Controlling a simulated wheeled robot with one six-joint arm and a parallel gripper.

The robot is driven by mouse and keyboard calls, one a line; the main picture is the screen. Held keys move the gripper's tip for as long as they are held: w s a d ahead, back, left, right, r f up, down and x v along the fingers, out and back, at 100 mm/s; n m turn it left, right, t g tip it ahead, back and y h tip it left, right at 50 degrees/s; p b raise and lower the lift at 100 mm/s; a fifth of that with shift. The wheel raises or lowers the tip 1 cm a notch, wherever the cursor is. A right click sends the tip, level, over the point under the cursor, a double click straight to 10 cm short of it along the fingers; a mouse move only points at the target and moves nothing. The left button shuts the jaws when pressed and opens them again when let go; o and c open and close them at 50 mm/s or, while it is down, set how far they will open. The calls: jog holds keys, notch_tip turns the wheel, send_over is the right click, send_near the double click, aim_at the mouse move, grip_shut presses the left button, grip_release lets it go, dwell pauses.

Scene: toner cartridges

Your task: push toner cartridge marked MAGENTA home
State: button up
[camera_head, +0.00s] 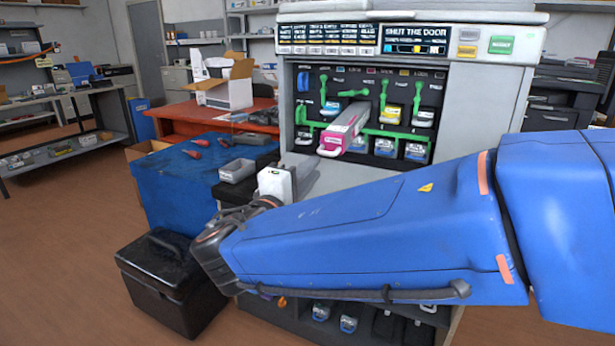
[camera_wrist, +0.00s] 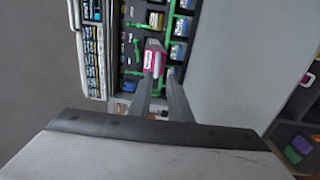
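The magenta cartridge (camera_head: 345,129) sticks well out of its slot in the open front of the large printer (camera_head: 490,95). Its pink end with a white label faces outward and tilts down a little. In the wrist view the magenta cartridge (camera_wrist: 154,57) shows just beyond the fingertips. My gripper (camera_wrist: 160,77) has two grey fingers standing apart, with a gap between them. It looks empty, and I cannot tell whether a fingertip touches the cartridge. In the head view my blue arm hides the lower printer, and the fingers are not clear.
Green levers (camera_head: 383,95) and other cartridges (camera_head: 389,112) surround the magenta one. A display (camera_head: 415,40) above reads "SHUT THE DOOR". To the left stand a blue-covered table (camera_head: 170,180) with a grey tray (camera_head: 237,170), and a black case (camera_head: 165,280) on the floor.

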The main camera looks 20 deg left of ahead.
aim_at(326, 152)
jog(key=shift+w+d+r, duration=0.1)
jog(key=shift+w+r, duration=0.1)
jog(key=shift+w, duration=1.15)
jog(key=shift+w+d+r, duration=0.15)
jog(key=shift+w+r, duration=0.05)
jog(key=shift+w, duration=1.1)
jog(key=shift+w+d+r, duration=0.1)
jog(key=shift+w+r, duration=0.1)
jog(key=shift+w, duration=1.15)
grip_shut()
